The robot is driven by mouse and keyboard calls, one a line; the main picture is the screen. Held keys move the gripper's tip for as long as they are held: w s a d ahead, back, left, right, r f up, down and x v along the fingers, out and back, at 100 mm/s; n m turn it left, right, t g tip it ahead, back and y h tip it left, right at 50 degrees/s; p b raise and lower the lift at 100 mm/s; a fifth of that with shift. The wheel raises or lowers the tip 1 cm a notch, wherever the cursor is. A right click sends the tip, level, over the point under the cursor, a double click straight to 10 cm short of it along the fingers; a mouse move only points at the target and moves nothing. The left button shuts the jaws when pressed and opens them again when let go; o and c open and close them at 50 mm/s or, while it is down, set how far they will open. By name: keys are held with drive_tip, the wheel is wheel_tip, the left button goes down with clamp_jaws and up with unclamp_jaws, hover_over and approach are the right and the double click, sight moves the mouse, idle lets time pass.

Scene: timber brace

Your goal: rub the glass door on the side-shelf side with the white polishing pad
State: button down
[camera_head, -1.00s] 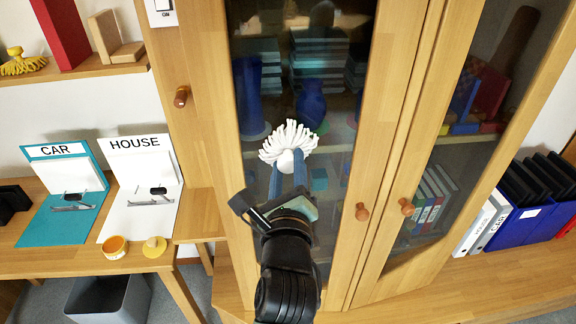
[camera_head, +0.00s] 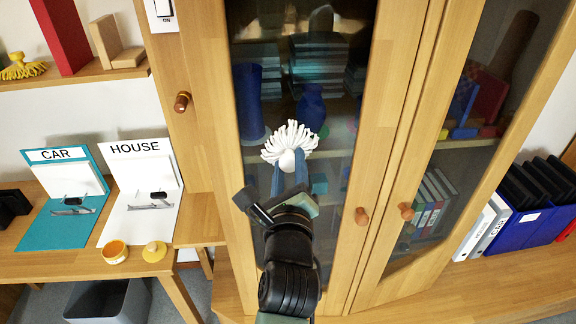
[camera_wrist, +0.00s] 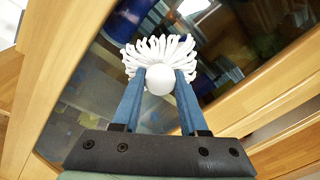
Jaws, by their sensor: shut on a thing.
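My gripper (camera_head: 290,176) has blue fingers and is shut on the white polishing pad (camera_head: 289,139), a fringed pad with a round white knob. In the wrist view the knob sits between the fingertips (camera_wrist: 160,84) and the pad's strands (camera_wrist: 158,48) spread beyond it. The pad is in front of the left glass door (camera_head: 345,85), the one on the side-shelf side, about mid-height of the pane. I cannot tell whether the strands touch the glass. The right glass door (camera_head: 480,110) is also shut.
The side shelf (camera_head: 95,72) at the upper left holds a yellow fringed pad (camera_head: 22,68), a red block and wooden blocks. Below, a table bears CAR (camera_head: 62,215) and HOUSE (camera_head: 140,210) boards. A grey bin (camera_head: 110,302) stands under it.

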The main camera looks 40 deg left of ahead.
drive_tip(key=shift+w+d+r, duration=0.1)
drive_tip(key=shift+w+d, duration=1.1)
drive_tip(key=shift+d, duration=0.25)
drive_tip(key=s+a+p, duration=0.2)
drive_tip(key=p, duration=0.1)
drive_tip(key=shift+a+r, duration=0.15)
drive_tip(key=shift+a, duration=0.1)
drive_tip(key=shift+s+a+p, duration=0.3)
drive_tip(key=shift+a+p, duration=0.15)
drive_tip(key=shift+p, duration=0.1)
drive_tip(key=shift+f, duration=0.2)
drive_tip(key=shift+p+v, duration=0.65)
drive_tip(key=shift+v, duration=2.3)
drive_tip(key=shift+d, duration=0.2)
drive_tip(key=shift+v, duration=1.35)
